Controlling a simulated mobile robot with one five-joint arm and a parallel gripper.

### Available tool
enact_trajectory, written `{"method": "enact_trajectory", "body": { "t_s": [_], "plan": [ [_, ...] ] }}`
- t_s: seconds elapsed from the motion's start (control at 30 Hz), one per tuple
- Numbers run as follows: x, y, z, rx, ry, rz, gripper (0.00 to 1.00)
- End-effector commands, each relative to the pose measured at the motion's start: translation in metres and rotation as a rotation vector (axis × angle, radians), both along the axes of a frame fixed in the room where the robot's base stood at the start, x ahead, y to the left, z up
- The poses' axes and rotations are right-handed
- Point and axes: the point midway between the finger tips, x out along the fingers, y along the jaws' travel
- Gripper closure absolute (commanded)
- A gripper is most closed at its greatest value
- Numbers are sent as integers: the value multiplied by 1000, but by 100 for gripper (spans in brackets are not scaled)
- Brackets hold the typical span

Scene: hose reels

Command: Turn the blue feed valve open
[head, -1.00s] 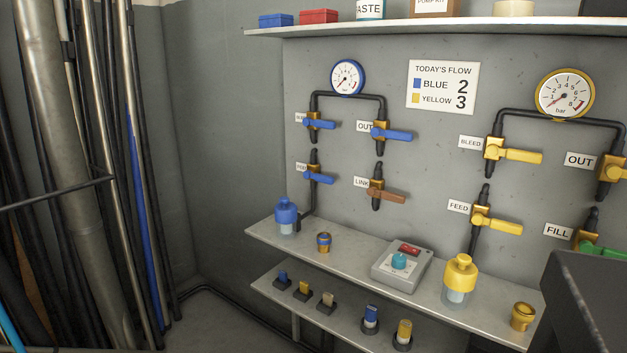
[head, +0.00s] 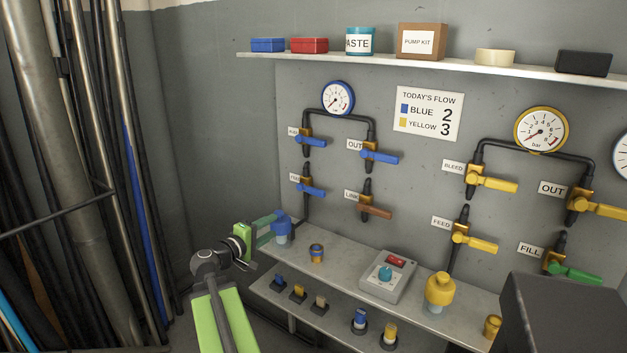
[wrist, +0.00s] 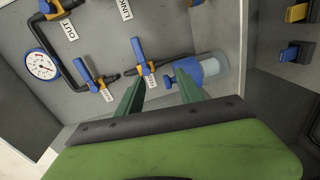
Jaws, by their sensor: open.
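The blue feed valve (head: 311,191) is the lower left valve on the wall panel, with a small label beside it. Its blue handle lies sideways across the pipe, pointing right in the head view. It also shows in the wrist view (wrist: 141,50), just beyond the fingertips. My gripper (head: 276,228) is open and empty, with green fingers, below and left of the valve and close to a blue-capped bottle (head: 282,231). I cannot tell whether either touches.
Above it is another blue valve (head: 305,137); to the right are the blue OUT valve (head: 372,151) and brown LINK valve (head: 371,207). Hoses and pipes stand at far left.

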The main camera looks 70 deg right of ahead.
Motion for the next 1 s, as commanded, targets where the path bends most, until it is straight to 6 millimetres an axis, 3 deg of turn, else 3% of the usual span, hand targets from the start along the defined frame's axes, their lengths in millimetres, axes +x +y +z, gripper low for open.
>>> {"method": "enact_trajectory", "body": {
  "t_s": [0.03, 0.17, 0.37, 0.8, 1.0],
  "plan": [
    [-15, -12, 20, -37, 34, -12, 56],
    [-29, -24, 36, -88, 84, -21, 56],
    [-31, -35, 35, -90, 87, -21, 56],
    [-58, -138, 35, -89, 86, -25, 56],
    [-68, -177, 34, -88, 85, -23, 56]
  ]
}}
